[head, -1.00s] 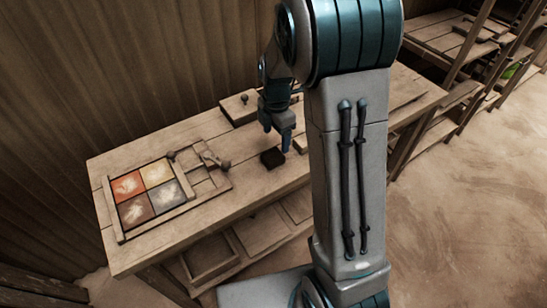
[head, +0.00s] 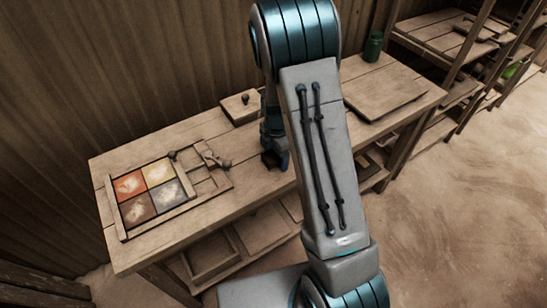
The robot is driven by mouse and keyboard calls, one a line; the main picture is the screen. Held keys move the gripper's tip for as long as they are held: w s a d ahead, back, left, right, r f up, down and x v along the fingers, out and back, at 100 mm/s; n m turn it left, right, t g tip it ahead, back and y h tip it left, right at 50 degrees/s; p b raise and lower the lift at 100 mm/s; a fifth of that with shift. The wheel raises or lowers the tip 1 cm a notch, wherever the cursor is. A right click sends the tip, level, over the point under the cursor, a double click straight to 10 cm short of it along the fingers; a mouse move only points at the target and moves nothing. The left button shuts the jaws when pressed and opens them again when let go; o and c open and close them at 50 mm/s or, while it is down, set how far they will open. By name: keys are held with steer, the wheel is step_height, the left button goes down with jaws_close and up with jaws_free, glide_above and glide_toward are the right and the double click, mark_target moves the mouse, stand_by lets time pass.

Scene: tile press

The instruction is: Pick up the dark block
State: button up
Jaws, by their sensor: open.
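The dark block (head: 268,160) sits on the wooden workbench (head: 240,185), right of the tile press. It is small and mostly hidden by my gripper. My gripper (head: 276,160) is low at the block, with its open fingers down close to the bench top. One bluish finger shows on the block's right side. Whether the fingers touch the block cannot be told. My arm hides part of the gripper.
The tile press frame (head: 118,210) with four colored tiles lies on the left of the bench. A knobbed wooden block (head: 241,107) stands behind my gripper. A flat board (head: 385,92) and a green jar (head: 373,46) are at the right.

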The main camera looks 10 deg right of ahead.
steer(key=c, duration=1.1)
steer(key=shift+r, duration=0.1)
steer(key=shift+r, duration=0.55)
step_height(320, 180, up, 3)
steer(key=shift+f+b, duration=0.15)
steer(key=shift+b, duration=0.2)
steer(key=s+d+r, duration=0.2)
steer(key=d, duration=0.1)
steer(key=s+d+r+b, duration=0.1)
steer(key=s+d+r, duration=0.1)
steer(key=d, duration=0.1)
steer(key=s+d+r, duration=0.2)
steer(key=d+r, duration=0.1)
steer(key=d, duration=0.1)
steer(key=shift+s+b, duration=0.1)
steer(key=shift+b, duration=0.25)
steer(key=shift+o, duration=0.7)
